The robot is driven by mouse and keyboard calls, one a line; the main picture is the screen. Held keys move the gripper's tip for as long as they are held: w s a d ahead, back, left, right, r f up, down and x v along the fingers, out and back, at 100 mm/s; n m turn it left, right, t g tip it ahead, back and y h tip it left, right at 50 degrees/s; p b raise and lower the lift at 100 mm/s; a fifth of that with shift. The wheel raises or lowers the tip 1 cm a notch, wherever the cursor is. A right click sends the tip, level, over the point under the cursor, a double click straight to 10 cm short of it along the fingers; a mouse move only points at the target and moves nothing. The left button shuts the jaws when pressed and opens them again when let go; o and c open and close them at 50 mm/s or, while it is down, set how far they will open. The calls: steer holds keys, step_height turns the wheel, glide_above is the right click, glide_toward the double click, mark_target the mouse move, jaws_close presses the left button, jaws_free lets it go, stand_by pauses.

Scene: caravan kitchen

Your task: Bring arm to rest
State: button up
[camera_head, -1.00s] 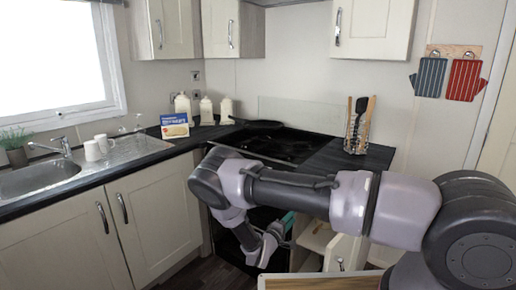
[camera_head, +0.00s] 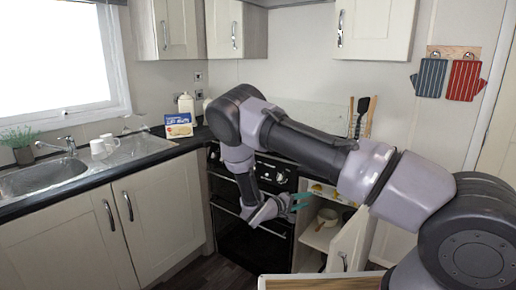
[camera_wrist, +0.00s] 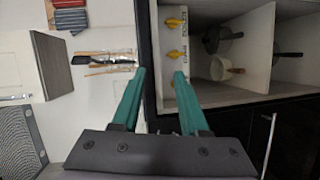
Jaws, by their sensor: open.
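My gripper (camera_head: 298,201) has teal fingers and is in front of the oven (camera_head: 262,225), near the open cupboard to its right. In the wrist view my gripper (camera_wrist: 159,75) shows its two fingers apart with nothing between them. My arm reaches across the head view from the lower right, bends at a raised elbow and drops to the gripper. The arm hides most of the hob and part of the right worktop.
The open cupboard (camera_head: 318,240) holds a pot (camera_head: 327,217); its door (camera_head: 350,243) stands out into the room. A wooden-edged surface (camera_head: 315,283) is at the bottom.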

steer(key=s+d+r+m+g+y, duration=0.2)
steer(key=s+d+r+m+g, duration=0.15)
steer(key=r, duration=0.45)
steer(key=s+d+r+m+g+y, duration=0.2)
steer(key=s+r+y, duration=0.15)
steer(key=r, duration=0.45)
steer(key=s+d+r+m+g+y, duration=0.2)
steer(key=s+d+r+m+g, duration=0.15)
steer(key=r, duration=0.45)
steer(key=s+a+r+t+y, duration=0.2)
steer(key=s+r+t+y, duration=0.5)
steer(key=s+r, duration=1.2)
steer(key=shift+s+r+m+y, duration=0.15)
steer(key=shift+r+m+y, duration=0.3)
steer(key=shift+r, duration=0.1)
